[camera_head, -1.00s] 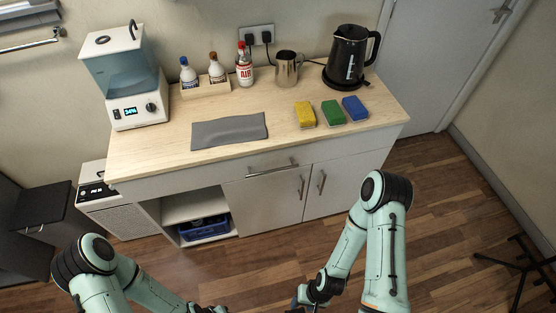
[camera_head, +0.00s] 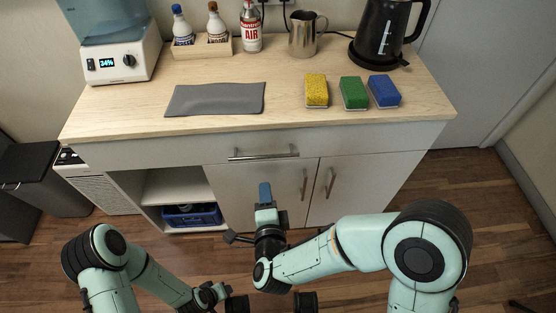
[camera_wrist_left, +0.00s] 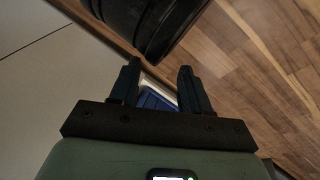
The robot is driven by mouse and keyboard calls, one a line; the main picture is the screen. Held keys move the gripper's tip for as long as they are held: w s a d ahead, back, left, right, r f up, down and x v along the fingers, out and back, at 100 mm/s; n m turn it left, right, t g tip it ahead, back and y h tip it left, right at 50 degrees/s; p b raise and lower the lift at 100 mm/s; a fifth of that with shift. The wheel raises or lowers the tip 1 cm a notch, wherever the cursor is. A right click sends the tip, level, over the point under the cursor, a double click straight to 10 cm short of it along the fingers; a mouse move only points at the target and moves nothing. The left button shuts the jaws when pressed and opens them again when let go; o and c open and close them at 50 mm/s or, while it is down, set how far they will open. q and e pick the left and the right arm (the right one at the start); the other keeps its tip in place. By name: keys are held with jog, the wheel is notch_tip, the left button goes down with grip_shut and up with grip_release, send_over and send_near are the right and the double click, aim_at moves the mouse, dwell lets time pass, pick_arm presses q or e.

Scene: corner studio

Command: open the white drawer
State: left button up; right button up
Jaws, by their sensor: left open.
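The white drawer (camera_head: 350,140) is the wide shallow front under the wooden worktop. It looks shut. Its metal bar handle (camera_head: 263,154) runs level across it, left of centre. My right gripper (camera_head: 265,193) points up at the cabinet, below the handle and apart from it in the picture. It shows edge-on, so its jaw opening is hidden. My left arm reaches in low at the left. In the left wrist view my left gripper (camera_wrist_left: 160,68) is open, with two dark fingers apart and nothing held.
Two cabinet doors with upright handles (camera_head: 330,182) sit under the drawer. An open shelf at left holds a blue crate (camera_head: 193,216). On the worktop lie a grey cloth (camera_head: 215,99) and yellow, green and blue sponges (camera_head: 354,93). A grey bin (camera_head: 45,180) stands at left.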

aim_at(263, 156)
pick_arm(q)
jog(key=shift+g, duration=0.5)
jog(key=f, duration=0.1)
jog(key=s+f+b, duration=0.1)
jog(key=f, duration=0.1)
jog(key=f+b, duration=0.1)
jog(key=shift+s+a+f, duration=0.2)
jog(key=shift+s+a, duration=0.1)
jog(key=shift+s, duration=0.05)
pick_arm(e)
jog(key=shift+m+t, duration=0.4)
jog(key=shift+m, duration=0.1)
jog(key=w, duration=0.8)
jog(key=w+f, duration=0.1)
jog(key=w, duration=0.4)
jog(key=shift+w, duration=0.1)
grip_shut()
